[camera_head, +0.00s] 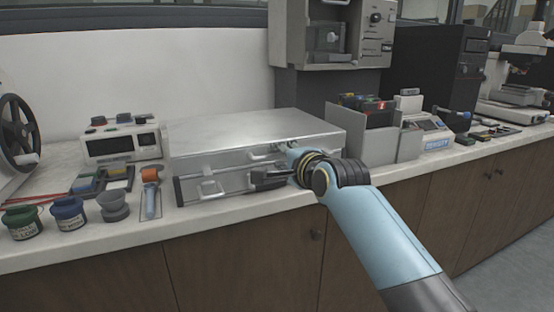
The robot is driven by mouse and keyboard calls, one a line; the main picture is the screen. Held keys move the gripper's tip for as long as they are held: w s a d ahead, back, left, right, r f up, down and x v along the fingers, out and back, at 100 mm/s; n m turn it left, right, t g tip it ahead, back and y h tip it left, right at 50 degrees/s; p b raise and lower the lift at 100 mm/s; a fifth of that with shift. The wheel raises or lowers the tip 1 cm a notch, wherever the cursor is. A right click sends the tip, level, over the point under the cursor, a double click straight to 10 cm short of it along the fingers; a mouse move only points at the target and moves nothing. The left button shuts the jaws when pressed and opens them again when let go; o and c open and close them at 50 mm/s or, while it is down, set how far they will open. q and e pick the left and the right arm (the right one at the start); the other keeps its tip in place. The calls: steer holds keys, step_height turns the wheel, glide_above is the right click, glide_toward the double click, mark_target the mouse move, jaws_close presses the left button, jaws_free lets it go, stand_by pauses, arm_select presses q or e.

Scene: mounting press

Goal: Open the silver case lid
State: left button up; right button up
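The silver case (240,132) lies flat on the white worktop with its lid down. Its front faces me, with a handle and latches on it. My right arm reaches in from the lower right, and my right gripper (262,180) is at the front right part of the case, close to the front face. The fingers are dark and small here, and the wrist partly covers them, so I cannot tell whether they are open or touching the case. The right front corner is partly hidden behind my wrist. My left gripper is not in view.
Left of the case are a grey device with a display (121,142), a green jar (22,222), a blue jar (68,213), a grey cup (113,205) and an orange-headed tool (150,176). A grey holder (368,140) stands close on the right. The worktop's front edge is just before the case.

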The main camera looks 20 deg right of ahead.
steer(key=shift+x, duration=1.3)
jaws_close()
steer(key=shift+f, duration=0.1)
